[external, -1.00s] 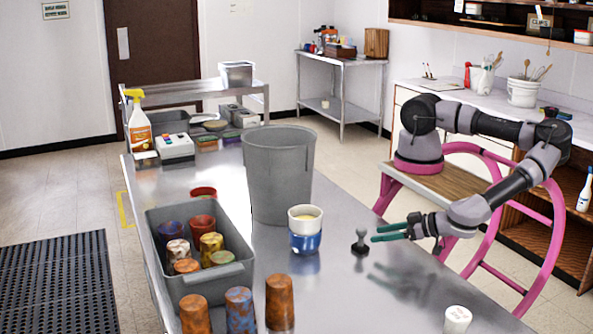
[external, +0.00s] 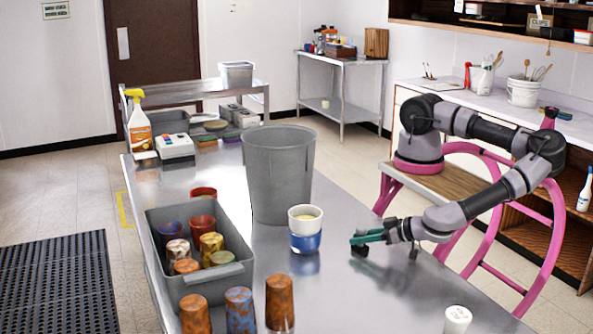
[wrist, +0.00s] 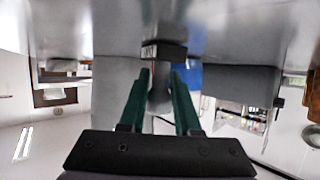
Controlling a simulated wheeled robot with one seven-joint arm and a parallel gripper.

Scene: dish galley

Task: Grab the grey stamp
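The grey stamp (external: 360,251) stands upright on the steel table, its dark base showing just below my fingers in the external view. In the wrist view its base (wrist: 163,52) shows just beyond my fingertips, with a small pale marking on one side. My gripper (external: 356,237) is low over the table, its green fingers level and reaching left to either side of the stamp's handle. The fingers (wrist: 162,73) are apart in the wrist view.
A white and blue cup (external: 305,238) stands left of the stamp, close to my fingertips. A tall grey bin (external: 278,175) stands behind it. A grey tub (external: 217,282) of cups is further left. A white cylinder (external: 457,319) stands at the front right. The table between is clear.

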